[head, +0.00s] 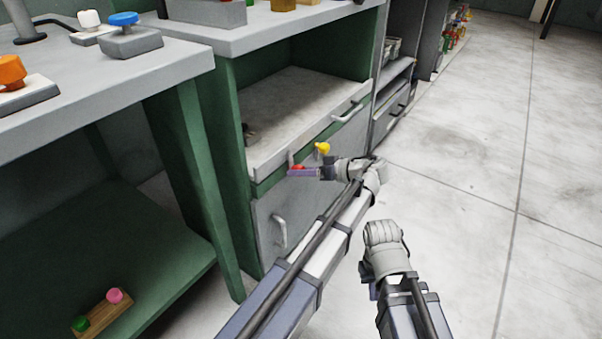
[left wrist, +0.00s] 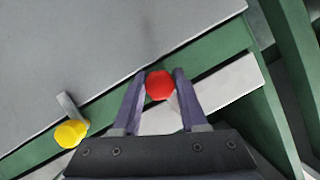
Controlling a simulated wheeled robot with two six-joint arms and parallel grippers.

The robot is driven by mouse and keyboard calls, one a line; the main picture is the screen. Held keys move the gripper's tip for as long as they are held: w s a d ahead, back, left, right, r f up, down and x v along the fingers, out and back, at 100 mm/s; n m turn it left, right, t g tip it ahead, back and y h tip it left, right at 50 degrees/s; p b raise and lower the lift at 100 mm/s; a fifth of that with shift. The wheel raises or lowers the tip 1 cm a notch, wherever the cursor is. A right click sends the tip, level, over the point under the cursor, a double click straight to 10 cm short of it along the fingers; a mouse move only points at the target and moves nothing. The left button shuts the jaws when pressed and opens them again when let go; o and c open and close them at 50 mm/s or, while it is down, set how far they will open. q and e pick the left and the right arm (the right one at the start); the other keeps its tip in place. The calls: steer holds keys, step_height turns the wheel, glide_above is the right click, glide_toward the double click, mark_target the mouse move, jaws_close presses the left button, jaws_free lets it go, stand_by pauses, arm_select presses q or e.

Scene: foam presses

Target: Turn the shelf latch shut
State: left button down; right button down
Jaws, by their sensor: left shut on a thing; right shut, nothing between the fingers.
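A red knob (head: 297,167) sits at the front edge of the green shelf cabinet, below its grey shelf board. My left gripper (head: 303,171) is around it. In the left wrist view the red knob (left wrist: 159,85) lies between the two purple fingers (left wrist: 158,98), which are shut on it. A yellow knob (head: 322,148) on a short grey lever is on the same front edge, to the right; it also shows in the left wrist view (left wrist: 71,133). Neither knob is labelled. My right gripper (head: 373,292) is low at the lower right, shut, empty and partly hidden by its own arm.
The cabinet has a drawer handle (head: 349,112) at right and a door handle (head: 280,232) below. A workbench (head: 175,65) stands at left. A wooden block with pink and green knobs (head: 100,313) lies on its lower shelf. The floor (head: 480,200) at right is clear.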

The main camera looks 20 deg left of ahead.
arm_select(q)
steer(key=shift+f+m+g, duration=0.1)
steer(key=shift+m+g, duration=0.2)
steer(key=shift+m, duration=0.2)
arm_select(e)
steer(key=shift+f, duration=0.25)
arm_select(q)
steer(key=shift+c, duration=2.2)
jaws_free()
